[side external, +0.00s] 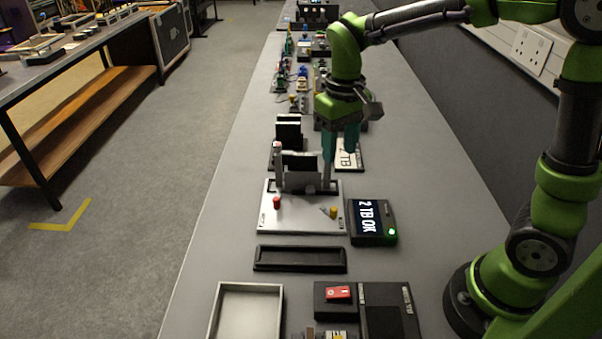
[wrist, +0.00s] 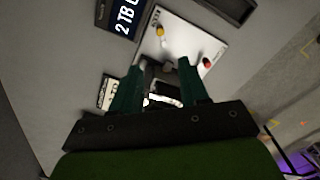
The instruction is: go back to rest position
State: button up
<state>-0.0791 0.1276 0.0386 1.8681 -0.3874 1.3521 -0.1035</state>
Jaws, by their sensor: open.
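My gripper (side external: 340,165) is open and hangs above the bench at the back right of the grey plate fixture (side external: 300,217). In the wrist view its two teal fingers (wrist: 158,80) stand apart, with the fixture's upright dark part between and beyond them. I see nothing held between the fingers. The fixture carries a red knob (side external: 277,202) and a yellow knob (side external: 333,212), and a dark block (side external: 299,162) stands upright in its bracket. Whether a finger touches the bracket, I cannot tell.
A display box (side external: 371,222) reading "2 TB OK" with a green light stands right of the fixture. A black empty tray (side external: 300,265), a pale tray (side external: 246,312) and a red switch (side external: 338,293) lie in front. Several small parts crowd the bench behind. The bench's left strip is clear.

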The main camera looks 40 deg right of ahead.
jog(key=shift+r, duration=0.4)
jog(key=s+r+m+t+y, duration=0.1)
jog(key=s+r+t, duration=0.1)
jog(key=s, duration=0.4)
jog(key=s+r+m+t+y, duration=0.1)
jog(key=s+r+t, duration=0.2)
jog(key=s+t, duration=0.2)
jog(key=shift+s+d, duration=0.4)
jog(key=shift+s, duration=0.25)
jog(key=shift+c, duration=0.3)
